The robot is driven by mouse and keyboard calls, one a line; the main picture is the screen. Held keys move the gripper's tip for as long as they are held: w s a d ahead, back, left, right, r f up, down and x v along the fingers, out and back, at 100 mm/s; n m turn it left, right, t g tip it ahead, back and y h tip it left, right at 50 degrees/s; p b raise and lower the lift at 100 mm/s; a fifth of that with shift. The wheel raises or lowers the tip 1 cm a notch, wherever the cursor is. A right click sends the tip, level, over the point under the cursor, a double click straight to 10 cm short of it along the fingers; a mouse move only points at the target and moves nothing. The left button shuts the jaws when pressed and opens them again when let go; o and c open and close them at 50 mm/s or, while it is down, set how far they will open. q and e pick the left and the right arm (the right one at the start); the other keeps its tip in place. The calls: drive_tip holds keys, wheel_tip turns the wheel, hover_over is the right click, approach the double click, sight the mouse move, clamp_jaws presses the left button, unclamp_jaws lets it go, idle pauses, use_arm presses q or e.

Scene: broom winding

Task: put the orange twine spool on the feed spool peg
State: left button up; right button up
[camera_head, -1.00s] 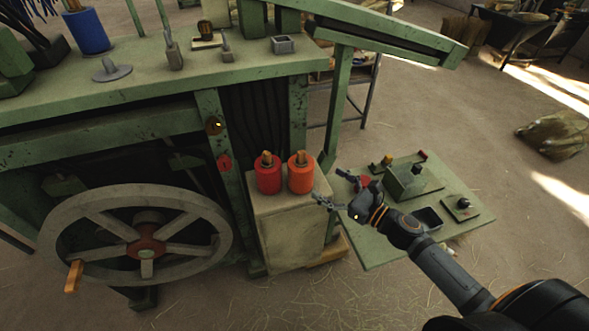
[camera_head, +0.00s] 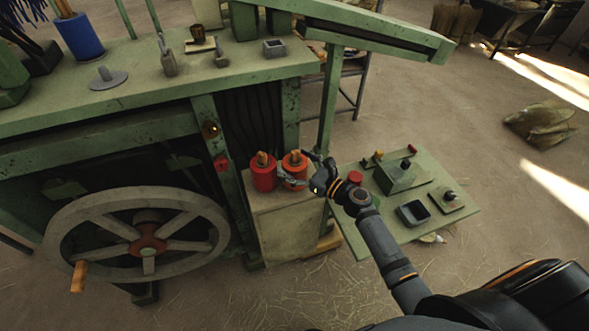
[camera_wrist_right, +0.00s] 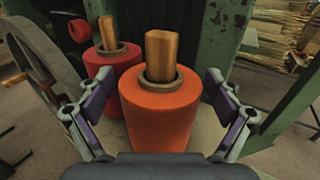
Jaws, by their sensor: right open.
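The orange twine spool (camera_head: 295,165) stands upright on a pale box beside the green machine, with a wooden core sticking up. In the right wrist view the orange spool (camera_wrist_right: 160,110) is between my right gripper's fingers (camera_wrist_right: 160,88), which are open with a gap on each side. In the head view my right gripper (camera_head: 296,168) reaches the spool from the right and partly covers it. A grey disc with a short upright peg (camera_head: 108,77), apparently the feed spool peg, is on the green bench top, bare. My left gripper is not in view.
A red spool (camera_head: 263,174) stands close to the left of the orange one on the pale box (camera_head: 285,225). A green control panel (camera_head: 370,235) is at right. A spoked handwheel (camera_head: 210,240) is at left. A blue spool (camera_head: 80,38) stands on the bench.

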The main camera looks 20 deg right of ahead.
drive_tip(key=shift+d, duration=0.1)
drive_tip(key=shift+c, duration=0.3)
drive_tip(key=shift+s, duration=0.1)
drive_tip(key=shift+c, duration=1.2)
drive_tip(key=c, duration=1.3)
wheel_tip(320, 180, up, 10)
drive_tip(key=p, duration=0.2)
drive_tip(key=shift+p, duration=0.35)
